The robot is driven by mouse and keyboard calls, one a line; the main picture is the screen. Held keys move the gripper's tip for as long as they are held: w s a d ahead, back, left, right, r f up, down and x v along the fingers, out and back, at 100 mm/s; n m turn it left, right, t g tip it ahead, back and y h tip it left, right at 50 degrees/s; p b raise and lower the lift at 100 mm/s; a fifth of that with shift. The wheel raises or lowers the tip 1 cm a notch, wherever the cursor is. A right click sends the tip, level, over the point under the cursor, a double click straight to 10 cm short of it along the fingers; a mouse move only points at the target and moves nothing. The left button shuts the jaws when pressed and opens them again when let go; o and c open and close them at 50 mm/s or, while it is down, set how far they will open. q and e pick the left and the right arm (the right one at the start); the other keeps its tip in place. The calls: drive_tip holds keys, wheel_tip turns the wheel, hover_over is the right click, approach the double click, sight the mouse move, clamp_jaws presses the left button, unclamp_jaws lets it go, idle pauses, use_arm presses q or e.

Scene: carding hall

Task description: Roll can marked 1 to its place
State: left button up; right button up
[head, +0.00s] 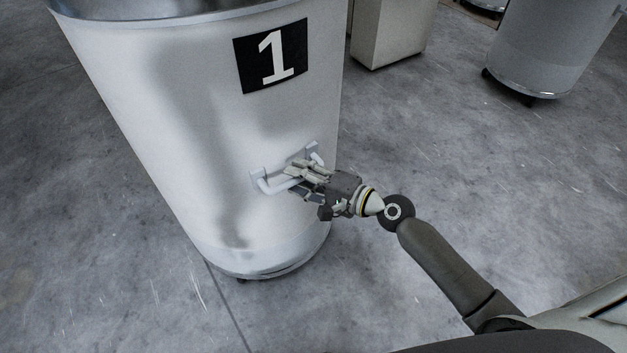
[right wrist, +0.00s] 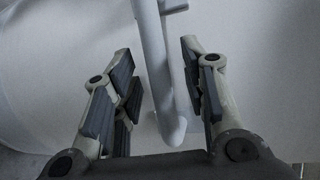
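The can marked 1 (head: 190,120) is a large white can with a metal rim and a black label with a white 1 (head: 271,56). It stands upright on low castors, close in front of me. A light grey bar handle (head: 268,185) sticks out from its lower side. My right gripper (head: 302,173) is at this handle. In the right wrist view the handle (right wrist: 158,70) runs between the two fingers of the gripper (right wrist: 160,92), with visible gaps, nearer the right finger. The fingers are apart and not closed on it. My left gripper is out of view.
A beige box-shaped cabinet (head: 392,30) stands behind the can. Another grey can on castors (head: 548,48) stands at the back right. The grey concrete floor (head: 450,150) is clear to the right and to the left of the can.

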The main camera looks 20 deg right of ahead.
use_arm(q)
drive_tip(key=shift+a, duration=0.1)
use_arm(e)
drive_tip(key=v, duration=1.1)
drive_tip(key=shift+s+d, duration=0.25)
drive_tip(key=shift+s, duration=0.05)
drive_tip(key=s+f+n+g+h, duration=0.2)
drive_tip(key=s+f+n+g, duration=0.15)
drive_tip(key=f, duration=0.65)
drive_tip(key=s+f+n+g+h, duration=0.25)
drive_tip(key=s+f, duration=0.25)
drive_tip(key=f, duration=0.5)
drive_tip(key=s+f+n+g+h, duration=0.25)
drive_tip(key=s+f+n, duration=0.2)
drive_tip(key=f, duration=0.55)
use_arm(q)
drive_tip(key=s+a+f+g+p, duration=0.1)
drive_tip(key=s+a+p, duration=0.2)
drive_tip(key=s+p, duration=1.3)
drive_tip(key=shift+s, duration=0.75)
use_arm(e)
drive_tip(key=s+d+f+n+g+h, duration=0.1)
drive_tip(key=s+d+f, duration=0.1)
drive_tip(key=s, duration=0.9)
drive_tip(key=s+d+f+n+g+h, duration=0.1)
drive_tip(key=s+f, duration=0.3)
drive_tip(key=s, duration=0.8)
drive_tip(key=shift+s+d+h, duration=0.3)
drive_tip(key=shift+d+h, duration=0.35)
drive_tip(key=shift+h, duration=0.05)
